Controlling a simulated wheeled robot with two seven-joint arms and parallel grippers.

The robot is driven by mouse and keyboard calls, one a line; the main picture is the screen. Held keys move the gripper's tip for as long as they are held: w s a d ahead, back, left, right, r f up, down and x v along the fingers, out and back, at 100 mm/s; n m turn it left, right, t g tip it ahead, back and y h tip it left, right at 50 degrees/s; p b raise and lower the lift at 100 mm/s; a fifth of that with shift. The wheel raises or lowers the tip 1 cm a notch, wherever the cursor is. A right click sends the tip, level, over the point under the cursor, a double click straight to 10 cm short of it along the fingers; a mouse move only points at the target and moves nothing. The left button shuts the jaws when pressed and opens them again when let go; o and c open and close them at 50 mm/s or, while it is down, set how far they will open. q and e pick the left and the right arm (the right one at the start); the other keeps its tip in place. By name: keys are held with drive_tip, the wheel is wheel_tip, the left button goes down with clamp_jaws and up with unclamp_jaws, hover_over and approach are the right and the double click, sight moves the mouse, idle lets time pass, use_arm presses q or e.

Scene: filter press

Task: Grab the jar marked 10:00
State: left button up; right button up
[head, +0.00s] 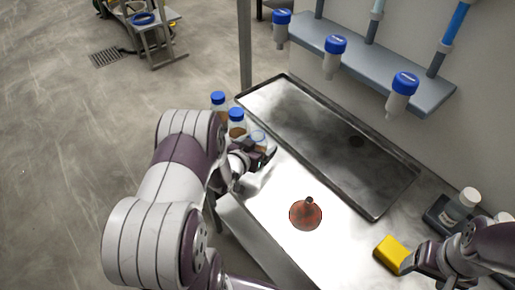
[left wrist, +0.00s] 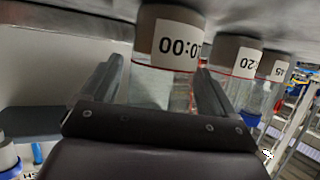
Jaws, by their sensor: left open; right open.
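The jar marked 10:00 (left wrist: 160,85) stands between the spread fingers of my left gripper (left wrist: 158,92) in the left wrist view, which is upside down. It has brown matter low down, clear liquid above and a white label. My left gripper is open; contact cannot be told. In the head view this jar (head: 258,138) is nearest my left gripper (head: 264,156), which partly hides it. Two more jars, labels partly reading 20 (left wrist: 236,70) and 45 (left wrist: 274,75), stand beyond it in a row. My right gripper (head: 408,264) is open beside a yellow sponge (head: 391,254).
A shallow metal tray (head: 310,130) lies just right of the jars on the bench (head: 270,205). A reddish round object (head: 305,214) with a short stem sits on the bench. A white bottle (head: 458,207) stands at right.

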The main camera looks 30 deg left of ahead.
sight(256, 139)
use_arm(q)
drive_tip(key=c, duration=1.1)
drive_tip(key=shift+r, duration=0.15)
drive_tip(key=shift+c, duration=0.2)
drive_tip(key=shift+r, duration=0.9)
drive_tip(key=shift+d+r, duration=0.15)
drive_tip(key=shift+r, duration=0.5)
drive_tip(key=shift+d+r, duration=0.15)
drive_tip(key=shift+r, duration=0.45)
drive_tip(key=w+d+r, duration=0.1)
drive_tip(key=d+r, duration=0.5)
drive_tip(key=d, duration=0.5)
drive_tip(key=shift+r, duration=0.3)
